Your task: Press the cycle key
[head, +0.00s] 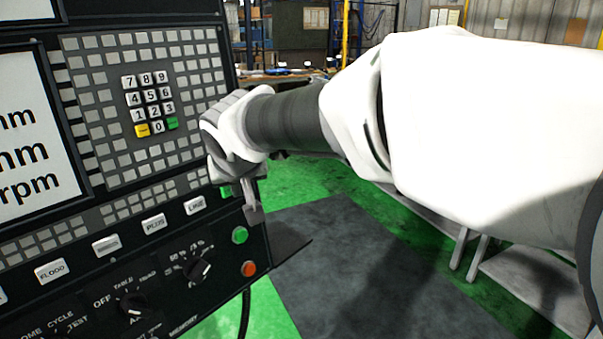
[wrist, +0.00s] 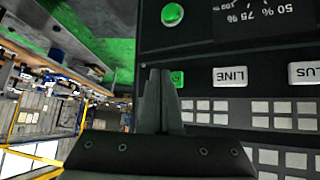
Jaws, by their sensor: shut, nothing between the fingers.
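The control panel (head: 95,235) fills the left of the head view. At the right end of its row of white labelled keys, past the LINE key (head: 195,205), is a green key (head: 225,191), partly covered by my gripper (head: 253,212). In the wrist view the green key (wrist: 178,78) shows beside the LINE key (wrist: 230,76), its label mostly hidden behind my fingers. My gripper (wrist: 160,72) is shut and empty, its fingertips in front of the panel at that key. I cannot tell whether they touch it.
A round green button (head: 239,235) and a round orange-red button (head: 249,269) sit below the key row. Rotary knobs (head: 199,268) are to their left. A number pad (head: 150,103) is above. Open floor (head: 350,265) lies right of the panel.

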